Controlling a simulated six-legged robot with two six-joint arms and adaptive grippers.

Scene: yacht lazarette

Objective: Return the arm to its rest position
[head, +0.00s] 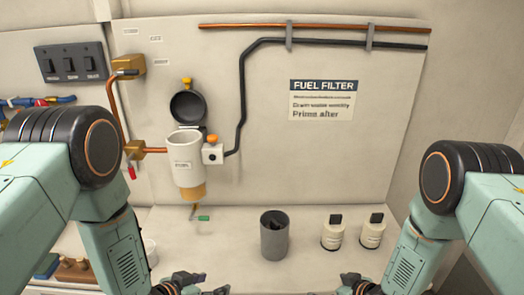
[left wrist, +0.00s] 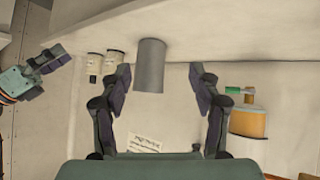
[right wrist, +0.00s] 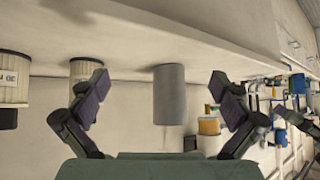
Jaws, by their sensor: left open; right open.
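My left gripper (head: 190,287) is at the bottom edge of the head view, left of centre, over the front of the shelf. In the left wrist view its two fingers (left wrist: 160,80) stand apart with nothing held between them. My right gripper (head: 358,286) is only partly in the head view, at the bottom right. In the right wrist view its fingers (right wrist: 159,82) are spread and empty. A grey cylindrical can (head: 274,243) with dark contents stands upright on the shelf, beyond both grippers and apart from them. It also shows in the right wrist view (right wrist: 169,98).
Shelf around the can is clear.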

